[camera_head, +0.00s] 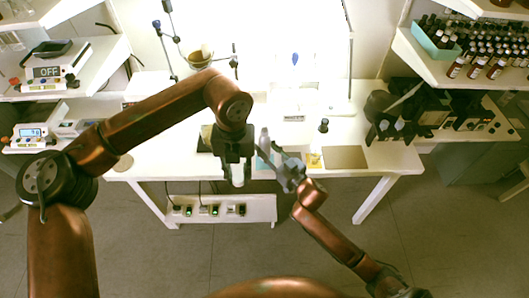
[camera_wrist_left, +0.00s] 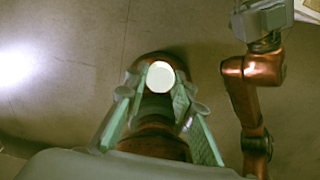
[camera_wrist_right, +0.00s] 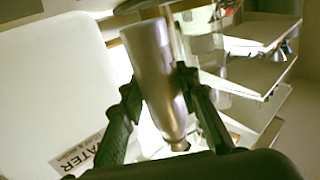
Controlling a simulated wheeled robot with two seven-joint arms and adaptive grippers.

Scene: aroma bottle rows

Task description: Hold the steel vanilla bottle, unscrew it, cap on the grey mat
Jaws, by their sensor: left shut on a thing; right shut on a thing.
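The steel bottle (camera_head: 265,142) is in my right gripper (camera_head: 279,163), above the front of the white table. In the right wrist view the bottle (camera_wrist_right: 155,70) is plain metal, tilted, with a narrow neck between the fingers. Whether a cap sits on the neck is unclear. My left gripper (camera_head: 238,170) is shut on a small white round thing (camera_head: 239,181), likely a cap, in front of the table edge. In the left wrist view the white thing (camera_wrist_left: 160,76) is a bright disc between the fingers.
A small yellow pad (camera_head: 314,160) lies left of the mat. A dark small bottle (camera_head: 323,125) stands behind it. Black equipment (camera_head: 395,110) stands to the right. A dark pad (camera_head: 206,139) lies left of my left gripper. A power strip (camera_head: 215,209) sits below.

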